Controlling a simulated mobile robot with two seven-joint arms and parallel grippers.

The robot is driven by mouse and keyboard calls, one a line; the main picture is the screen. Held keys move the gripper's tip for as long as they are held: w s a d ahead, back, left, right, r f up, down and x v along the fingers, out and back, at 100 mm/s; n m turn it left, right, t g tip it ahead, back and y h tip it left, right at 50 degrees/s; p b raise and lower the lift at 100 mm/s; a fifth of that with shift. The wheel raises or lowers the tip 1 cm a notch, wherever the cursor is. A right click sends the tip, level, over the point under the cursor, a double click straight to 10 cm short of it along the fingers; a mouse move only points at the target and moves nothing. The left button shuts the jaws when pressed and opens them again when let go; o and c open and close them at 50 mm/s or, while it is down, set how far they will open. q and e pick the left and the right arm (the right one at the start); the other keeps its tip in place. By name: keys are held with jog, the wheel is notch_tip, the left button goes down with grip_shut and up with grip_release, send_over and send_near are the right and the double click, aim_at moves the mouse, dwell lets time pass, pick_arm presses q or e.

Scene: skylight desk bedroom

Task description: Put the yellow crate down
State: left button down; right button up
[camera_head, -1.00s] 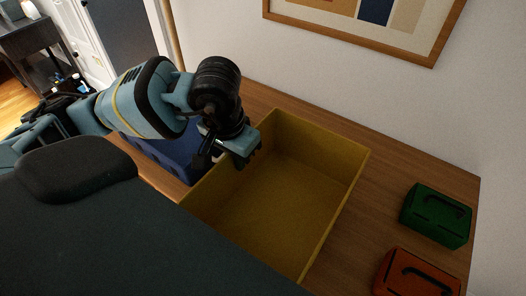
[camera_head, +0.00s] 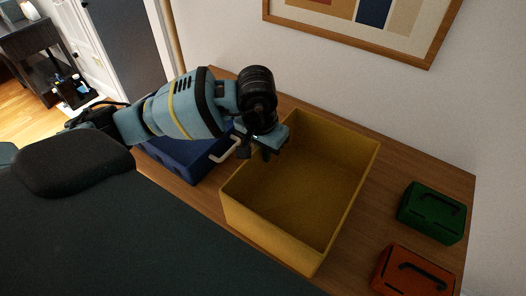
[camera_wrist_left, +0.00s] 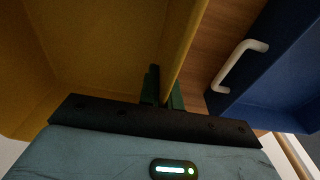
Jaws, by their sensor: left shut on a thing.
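The yellow crate (camera_head: 262,238) is an open, empty box over the wooden desk, in the middle of the head view. My left gripper (camera_head: 268,150) is shut on the crate's left wall near its far end. In the left wrist view the fingers (camera_wrist_left: 162,88) straddle the wall of the yellow crate (camera_wrist_left: 100,50). The crate looks roughly level and close to the desk top; I cannot tell whether its base touches. My right gripper is not in view.
A blue crate (camera_head: 176,160) with a white handle stands close on the left; it also shows in the left wrist view (camera_wrist_left: 275,75). A green box (camera_head: 432,212) and an orange box (camera_head: 414,272) stand on the desk (camera_head: 372,215) at the right. Wall lies behind.

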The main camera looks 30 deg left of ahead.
pick_arm(q)
jog(key=shift+f, duration=0.25)
jog(key=shift+f, duration=0.2)
jog(key=c, duration=1.6)
grip_release()
jog(key=r, duration=0.4)
jog(key=s+r, duration=0.1)
jog(key=r, duration=0.7)
jog(key=shift+s+r, duration=0.1)
jog(key=shift+s, duration=0.15)
